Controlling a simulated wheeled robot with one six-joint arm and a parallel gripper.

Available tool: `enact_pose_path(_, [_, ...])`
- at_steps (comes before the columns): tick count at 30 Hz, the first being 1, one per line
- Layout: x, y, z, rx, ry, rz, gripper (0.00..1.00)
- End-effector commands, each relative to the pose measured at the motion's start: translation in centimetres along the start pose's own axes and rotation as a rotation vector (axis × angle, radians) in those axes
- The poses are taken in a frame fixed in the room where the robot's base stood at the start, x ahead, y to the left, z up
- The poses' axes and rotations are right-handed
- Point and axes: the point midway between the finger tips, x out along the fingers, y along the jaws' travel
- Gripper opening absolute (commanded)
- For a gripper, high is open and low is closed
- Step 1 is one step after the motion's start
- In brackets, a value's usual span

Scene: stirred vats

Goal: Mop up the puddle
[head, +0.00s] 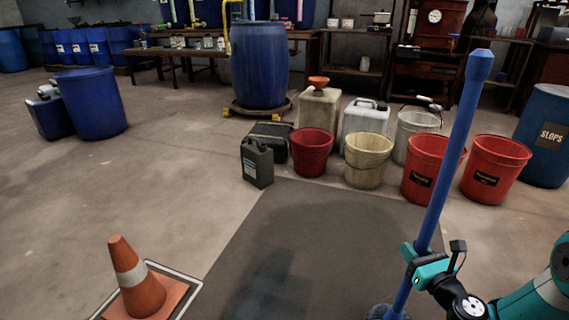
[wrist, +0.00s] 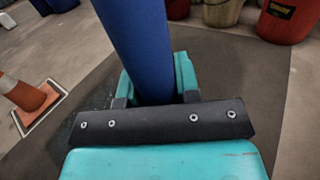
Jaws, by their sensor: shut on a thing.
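A mop with a long blue handle (head: 455,140) stands tilted at the right of the head view. Its dark head (head: 384,312) is cut off by the bottom edge. My teal gripper (head: 426,265) is shut around the lower handle. In the wrist view the blue handle (wrist: 138,45) passes between the jaws of my gripper (wrist: 155,90). A dark wet-looking patch, the puddle (head: 265,285), lies on the grey floor mat (head: 300,200), left of the mop head. Its edges are faint and it runs to the bottom of the frame.
An orange cone (head: 140,282) stands left of the mat. A dark canister (head: 257,163), a dark red bucket (head: 311,152), a cream bucket (head: 368,160) and two red buckets (head: 430,168) (head: 494,170) line the far side. A blue slops drum (head: 546,135) stands at right.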

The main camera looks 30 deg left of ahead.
Motion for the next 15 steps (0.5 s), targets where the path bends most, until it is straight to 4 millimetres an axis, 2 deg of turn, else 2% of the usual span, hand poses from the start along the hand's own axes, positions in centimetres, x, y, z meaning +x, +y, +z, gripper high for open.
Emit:
enact_pose_path(1, [0.2, 0.7, 0.5, 0.001, -0.001, 0.01, 0.0])
enact_pose_path(3, [0.2, 0.5, 2.5, 0.0, -0.004, 0.008, 0.0])
enact_pose_path(15, [0.6, 1.3, 7.3, 0.0, -0.006, 0.019, 0.0])
